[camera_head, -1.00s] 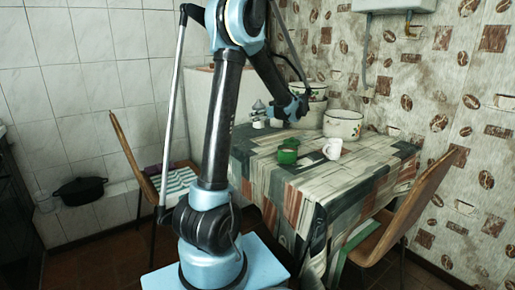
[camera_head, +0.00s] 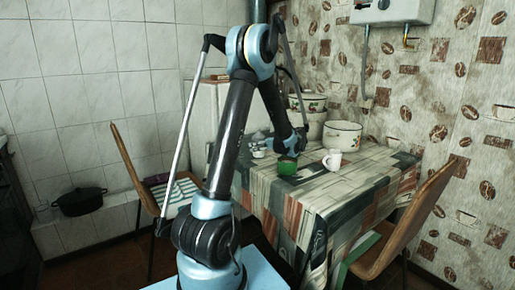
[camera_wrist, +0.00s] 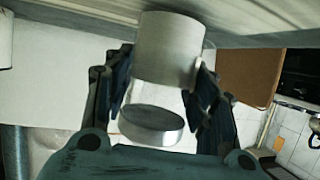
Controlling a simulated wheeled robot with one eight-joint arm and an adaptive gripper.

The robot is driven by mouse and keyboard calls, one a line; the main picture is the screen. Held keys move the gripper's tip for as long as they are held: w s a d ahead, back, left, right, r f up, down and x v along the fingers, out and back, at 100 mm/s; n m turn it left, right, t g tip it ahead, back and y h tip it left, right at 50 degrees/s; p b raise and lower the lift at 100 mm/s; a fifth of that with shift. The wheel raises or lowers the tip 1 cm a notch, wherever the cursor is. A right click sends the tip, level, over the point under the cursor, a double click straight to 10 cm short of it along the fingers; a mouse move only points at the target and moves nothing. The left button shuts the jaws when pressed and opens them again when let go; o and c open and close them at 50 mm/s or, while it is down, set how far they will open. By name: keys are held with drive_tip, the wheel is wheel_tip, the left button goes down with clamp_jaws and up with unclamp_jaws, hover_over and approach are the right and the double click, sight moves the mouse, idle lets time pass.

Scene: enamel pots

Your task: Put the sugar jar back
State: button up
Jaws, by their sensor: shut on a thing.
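My gripper (camera_wrist: 164,72) is shut on a pale grey-white cylindrical jar (camera_wrist: 168,42), which I take to be the sugar jar. Its wide body shows between the fingertips in the wrist view, and a round grey end (camera_wrist: 152,124) shows closer to the palm. In the head view my gripper (camera_head: 290,143) is low over the back left part of the table (camera_head: 350,187). The jar is hard to make out there among small pale things. I cannot tell whether it touches the table.
A green mug (camera_head: 287,168) stands just in front of my gripper, and a white mug (camera_head: 332,160) is to its right. A large enamel pot (camera_head: 342,136) and stacked pots (camera_head: 308,106) stand behind. Chairs (camera_head: 410,220) flank the table. The table's front right is clear.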

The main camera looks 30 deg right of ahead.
drive_tip(key=shift+f, duration=0.15)
drive_tip(key=o, duration=1.4)
drive_tip(key=shift+f, duration=0.1)
